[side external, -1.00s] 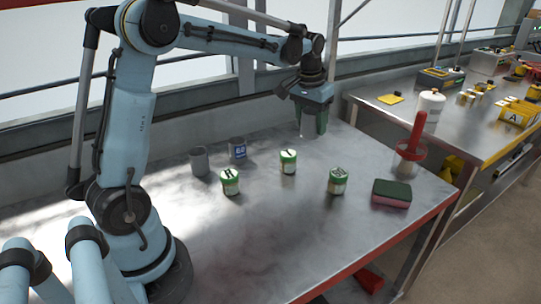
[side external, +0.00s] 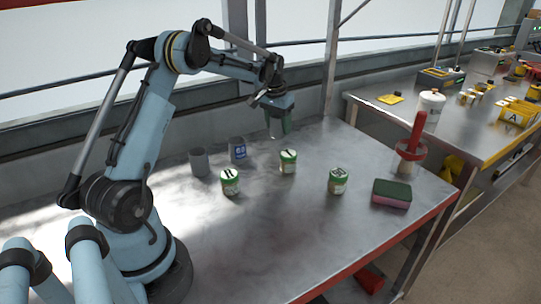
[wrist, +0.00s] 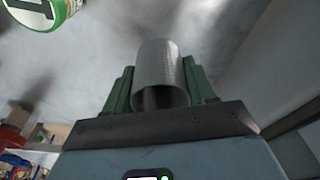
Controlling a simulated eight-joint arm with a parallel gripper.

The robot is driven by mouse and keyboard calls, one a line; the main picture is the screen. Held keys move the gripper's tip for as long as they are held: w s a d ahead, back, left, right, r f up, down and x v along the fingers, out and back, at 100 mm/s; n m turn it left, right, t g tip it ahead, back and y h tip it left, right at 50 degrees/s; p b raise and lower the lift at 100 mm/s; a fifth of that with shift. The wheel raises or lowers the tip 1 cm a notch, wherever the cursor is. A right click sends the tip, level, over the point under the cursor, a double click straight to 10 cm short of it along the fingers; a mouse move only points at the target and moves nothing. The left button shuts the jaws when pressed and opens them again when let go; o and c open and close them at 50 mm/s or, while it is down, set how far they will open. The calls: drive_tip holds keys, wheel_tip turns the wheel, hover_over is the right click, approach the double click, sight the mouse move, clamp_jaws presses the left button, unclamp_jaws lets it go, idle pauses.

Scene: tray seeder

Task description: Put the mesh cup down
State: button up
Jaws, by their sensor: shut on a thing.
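The mesh cup (wrist: 160,65) is a grey, finely patterned cylinder. In the wrist view it sits between the two green fingers of my gripper (wrist: 162,88), which are shut on it. Its near end shows a dark opening. In the side view my gripper (side external: 279,125) points down over the back part of the metal table (side external: 225,245), behind the white jars. The cup is small and mostly hidden by the fingers there. I cannot tell whether it touches the table.
Two grey cups stand to the left, one plain (side external: 199,162) and one with a blue label (side external: 238,151). A green-and-pink sponge (side external: 391,194) and a red-handled tool (side external: 412,150) are at the right. The front table is clear.

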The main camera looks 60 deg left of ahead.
sight(278, 135)
drive_tip(key=shift+f, duration=2.05)
drive_tip(key=shift+f, duration=0.15)
drive_tip(key=o, duration=1)
drive_tip(key=shift+o, duration=0.2)
wheel_tip(278, 135, up, 12)
drive_tip(key=s, duration=0.2)
drive_tip(key=s+d+r+m+t, duration=0.1)
drive_tip(key=s+d+r, duration=0.15)
drive_tip(key=d, duration=0.55)
drive_tip(key=s+d+r+m+t, duration=0.1)
drive_tip(key=s+d+r, duration=0.15)
drive_tip(key=d, duration=0.55)
drive_tip(key=s+d+f+m+t, duration=0.2)
drive_tip(key=s+d+f+t, duration=0.1)
drive_tip(key=s+d, duration=0.7)
drive_tip(key=shift+s+d+f+t+h, duration=0.15)
drive_tip(key=shift+d+f+t+h, duration=0.2)
drive_tip(key=shift+d+f, duration=0.5)
